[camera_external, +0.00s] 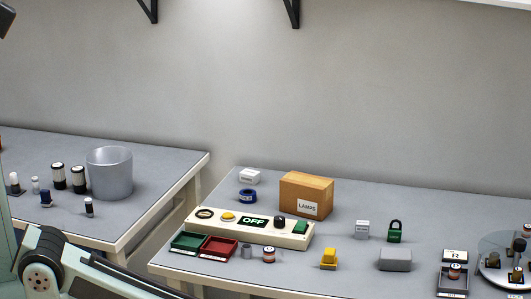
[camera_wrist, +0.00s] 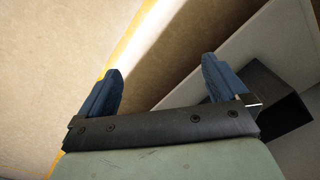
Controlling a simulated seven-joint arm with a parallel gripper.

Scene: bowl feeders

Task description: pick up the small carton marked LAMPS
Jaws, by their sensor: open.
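A brown cardboard carton (camera_external: 293,190) with a white label reading LAMPS stands on the right-hand table in the external view, behind the right part of a cream control panel. I cannot identify a carton in the wrist view.
The cream panel (camera_external: 208,228) has buttons and an OFF sign. A green padlock (camera_external: 395,236), grey block (camera_external: 394,260) and yellow object (camera_external: 328,259) stand around the right table. A gap separates it from the left table, which holds a grey bin (camera_external: 110,174).

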